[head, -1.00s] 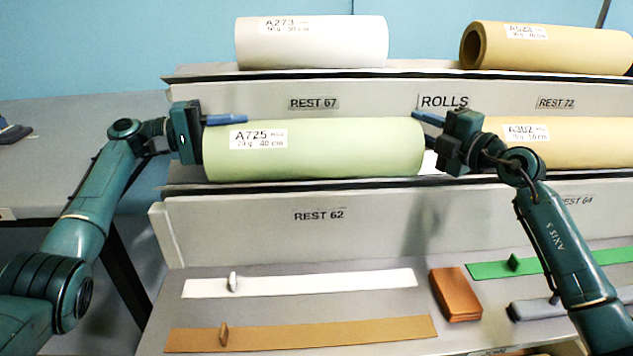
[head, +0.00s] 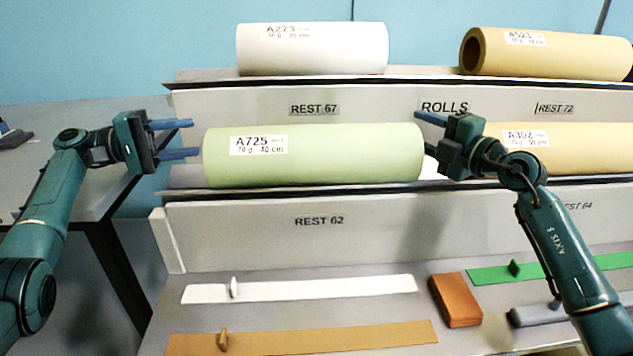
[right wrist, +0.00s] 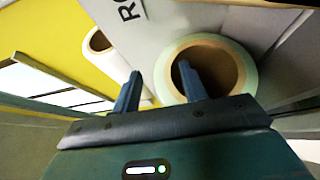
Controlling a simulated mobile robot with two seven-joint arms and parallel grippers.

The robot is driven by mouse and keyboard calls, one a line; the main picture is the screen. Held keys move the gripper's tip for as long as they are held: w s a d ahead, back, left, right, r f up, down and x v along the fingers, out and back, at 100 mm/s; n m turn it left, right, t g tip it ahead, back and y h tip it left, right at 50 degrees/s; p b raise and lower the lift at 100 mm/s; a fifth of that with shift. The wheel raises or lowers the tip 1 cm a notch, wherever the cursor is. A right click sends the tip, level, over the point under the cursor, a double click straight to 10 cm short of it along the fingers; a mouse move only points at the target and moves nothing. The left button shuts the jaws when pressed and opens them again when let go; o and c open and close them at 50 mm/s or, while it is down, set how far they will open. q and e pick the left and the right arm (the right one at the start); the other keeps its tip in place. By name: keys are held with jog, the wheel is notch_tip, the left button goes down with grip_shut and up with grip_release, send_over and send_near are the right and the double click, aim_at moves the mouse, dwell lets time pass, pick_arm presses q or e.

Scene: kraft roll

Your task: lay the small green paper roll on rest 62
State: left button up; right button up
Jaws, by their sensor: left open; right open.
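The pale green roll (head: 330,160), labelled A725, lies level on the middle shelf, directly above the REST 62 label (head: 319,221). My left gripper (head: 194,138) is open and empty, just left of the roll's left end and apart from it. My right gripper (head: 424,133) is open at the roll's right end. In the right wrist view, the roll's end (right wrist: 252,73) shows as a pale green ring around a brown core. One finger of my right gripper (right wrist: 158,82) overlaps the core opening; I cannot tell whether it touches.
A white roll (head: 312,50) and a brown roll (head: 550,52) lie on the upper shelf. A tan roll (head: 590,150) lies right of my right gripper. Below are a white strip (head: 310,288), a brown strip (head: 310,337), a green strip (head: 605,263) and an orange-brown block (head: 456,300).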

pick_arm(q)
jog(key=a, duration=0.2)
jog(key=shift+s+a, duration=0.2)
jog(key=shift+a, duration=0.1)
pick_arm(e)
jog(key=v, duration=1.2)
